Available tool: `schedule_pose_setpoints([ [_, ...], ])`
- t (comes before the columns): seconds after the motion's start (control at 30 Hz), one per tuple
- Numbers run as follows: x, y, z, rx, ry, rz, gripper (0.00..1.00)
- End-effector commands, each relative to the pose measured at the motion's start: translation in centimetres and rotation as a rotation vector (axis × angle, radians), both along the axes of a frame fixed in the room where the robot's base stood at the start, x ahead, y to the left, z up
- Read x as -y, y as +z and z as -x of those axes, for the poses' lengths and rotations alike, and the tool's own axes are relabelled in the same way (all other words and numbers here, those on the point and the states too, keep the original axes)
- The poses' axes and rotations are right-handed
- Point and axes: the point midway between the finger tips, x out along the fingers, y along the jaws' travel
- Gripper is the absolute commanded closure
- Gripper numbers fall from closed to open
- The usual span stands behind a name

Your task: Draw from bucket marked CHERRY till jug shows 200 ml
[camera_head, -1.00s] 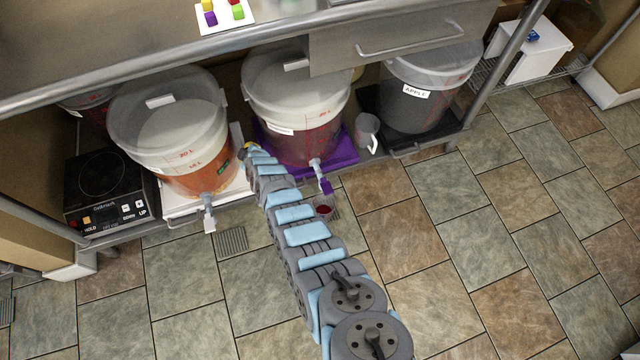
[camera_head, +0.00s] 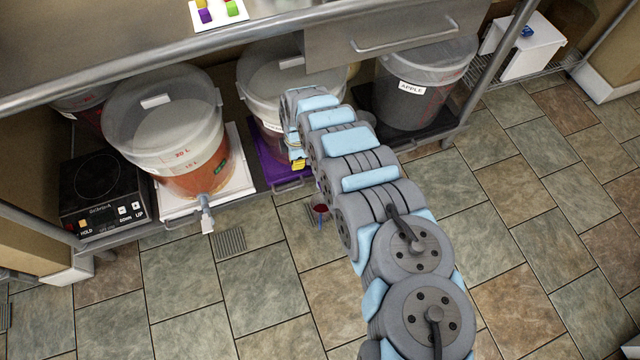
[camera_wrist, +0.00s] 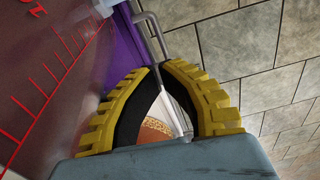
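The middle bucket (camera_head: 262,75) holds dark red liquid and stands on a purple tray (camera_head: 273,172). My arm covers much of it, including its tap, and I cannot read a CHERRY label. In the wrist view its wall (camera_wrist: 45,60) with red graduation lines fills the left side. A small jug (camera_head: 320,209) with dark red in it stands low in front of the purple tray; its level is too small to read. My gripper (camera_wrist: 157,67) has yellow ridged fingers whose tips nearly meet, with nothing seen held. In the head view its yellow part (camera_head: 298,163) is at the bucket's front.
A bucket of orange liquid (camera_head: 190,170) with a tap (camera_head: 206,212) stands on a white tray at left. A bucket labelled APPLE (camera_head: 412,95) stands at right. A black hotplate (camera_head: 100,185) is far left. A steel counter and drawer (camera_head: 390,40) overhang the buckets. The floor in front is open.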

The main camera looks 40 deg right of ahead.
Motion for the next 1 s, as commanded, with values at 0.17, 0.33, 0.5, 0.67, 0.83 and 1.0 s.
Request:
schedule_pose_setpoints([
  [0.17,2.6,1.5,3.9,-0.111,0.046,0.007,1.00],
  [0.33,4.1,2.5,6.4,-0.179,0.072,0.010,1.00],
  [0.5,4.4,2.7,7.1,-0.198,0.078,0.010,1.00],
  [0.67,4.4,2.7,7.1,-0.197,0.078,0.010,1.00],
  [0.83,4.4,2.5,7.0,-0.196,0.078,0.010,1.00],
  [1.0,4.3,0.7,7.3,-0.196,0.077,0.009,1.00],
])
